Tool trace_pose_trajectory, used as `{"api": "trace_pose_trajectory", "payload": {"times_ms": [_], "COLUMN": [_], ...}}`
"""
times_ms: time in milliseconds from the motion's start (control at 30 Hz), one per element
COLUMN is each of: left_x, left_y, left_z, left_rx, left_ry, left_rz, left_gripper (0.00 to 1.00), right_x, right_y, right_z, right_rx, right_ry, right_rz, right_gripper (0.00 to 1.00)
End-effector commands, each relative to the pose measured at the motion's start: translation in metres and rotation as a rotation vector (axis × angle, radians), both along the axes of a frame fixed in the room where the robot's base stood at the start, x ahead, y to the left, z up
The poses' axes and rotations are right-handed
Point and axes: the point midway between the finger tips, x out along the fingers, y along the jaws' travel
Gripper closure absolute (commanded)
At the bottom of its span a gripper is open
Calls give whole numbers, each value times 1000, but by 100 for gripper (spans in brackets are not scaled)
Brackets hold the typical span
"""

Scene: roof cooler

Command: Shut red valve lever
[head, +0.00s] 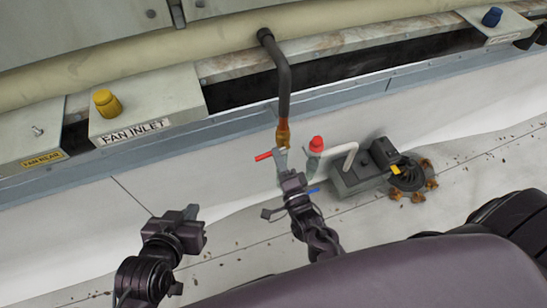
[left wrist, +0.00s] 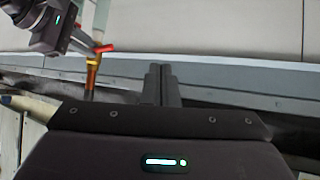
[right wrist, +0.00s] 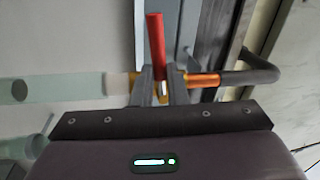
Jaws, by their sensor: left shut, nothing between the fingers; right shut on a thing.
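The red valve lever (head: 264,156) sticks out to the left of a copper pipe (head: 283,135) in the head view, crosswise to the pipe. In the right wrist view the red lever (right wrist: 155,35) points up between the fingers, crosswise to the copper fitting (right wrist: 203,81). My right gripper (head: 282,168) is shut on the lever near its pivot; the fingers (right wrist: 161,85) partly hide the valve body. My left gripper (head: 192,226) is shut and empty, left of and below the valve. The left wrist view shows its closed fingers (left wrist: 163,84) and the red lever (left wrist: 104,48).
A blue lever (head: 314,190) and a red-capped fitting (head: 316,145) are close to my right gripper. A grey pump (head: 358,178) with a white hose stands to the right. The FAN INLET box (head: 150,100) with a yellow knob is at upper left. The floor at lower left is open.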

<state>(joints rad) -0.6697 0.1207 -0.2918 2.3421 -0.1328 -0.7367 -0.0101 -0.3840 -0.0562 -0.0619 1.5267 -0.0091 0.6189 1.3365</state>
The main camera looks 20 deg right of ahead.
Motion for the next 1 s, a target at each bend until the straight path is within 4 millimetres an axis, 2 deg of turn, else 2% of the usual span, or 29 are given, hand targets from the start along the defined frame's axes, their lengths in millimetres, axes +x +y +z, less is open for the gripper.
{"api": "trace_pose_trajectory", "payload": {"times_ms": [100,200,367,967,1000], "left_x": [-25,-44,-65,-63,-63], "left_y": [6,11,16,19,19], "left_z": [-26,-42,-58,-58,-58], "left_rx": [59,99,143,149,149], "left_ry": [148,248,355,361,361], "left_rz": [-14,-23,-34,-28,-28], "left_gripper": [100,100,100,100,100], "right_x": [0,0,0,1,1], "right_y": [0,0,0,0,0], "right_z": [4,5,6,7,7], "right_rx": [59,98,140,168,168], "right_ry": [1,0,-1,-2,-2], "right_rz": [1,1,1,1,1], "right_gripper": [100,100,100,100,84]}}
